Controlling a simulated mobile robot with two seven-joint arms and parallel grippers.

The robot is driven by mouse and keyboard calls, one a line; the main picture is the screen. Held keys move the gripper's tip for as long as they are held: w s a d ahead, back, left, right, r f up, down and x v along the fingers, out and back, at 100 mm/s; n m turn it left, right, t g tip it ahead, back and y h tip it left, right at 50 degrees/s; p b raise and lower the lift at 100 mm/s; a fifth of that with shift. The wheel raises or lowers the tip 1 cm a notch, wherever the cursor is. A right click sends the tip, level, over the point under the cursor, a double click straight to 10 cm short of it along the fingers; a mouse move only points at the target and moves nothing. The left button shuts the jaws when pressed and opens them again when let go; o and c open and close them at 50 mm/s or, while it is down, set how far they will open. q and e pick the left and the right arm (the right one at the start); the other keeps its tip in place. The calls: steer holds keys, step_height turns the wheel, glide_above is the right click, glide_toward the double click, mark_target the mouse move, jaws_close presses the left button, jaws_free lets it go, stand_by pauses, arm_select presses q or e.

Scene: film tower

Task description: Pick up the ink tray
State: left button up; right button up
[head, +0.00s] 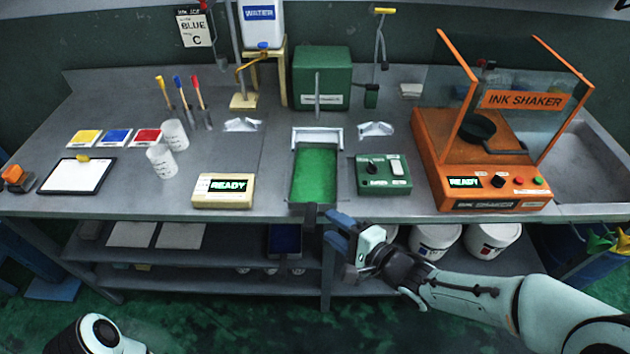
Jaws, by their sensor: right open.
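A shallow green tray (314,172) lies at the front middle of the bench, before a green box-shaped machine. A dark blue tray-like thing (285,239) is on the shelf below, partly hidden by the bench edge. No label shows which of them is the ink tray. My right gripper (333,229) is open and empty at the bench's front edge. It is just right of and below the green tray's front end, and right of the dark blue thing. Whether it touches the bench edge is unclear. My left gripper is out of view; only part of my left arm shows at bottom left.
An orange ink shaker (480,150) stands at right beside a sink. White cups (161,160), ink squares and a clipboard (76,175) are at left. White buckets (435,240) stand below.

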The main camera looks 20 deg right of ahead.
mark_target(311, 210)
steer(key=b+x, duration=0.1)
steer(key=x, duration=0.7)
steer(key=shift+w+f+b, duration=0.25)
steer(key=shift+w+b, duration=0.05)
steer(key=shift+w, duration=0.05)
jaws_close()
stand_by(1.0)
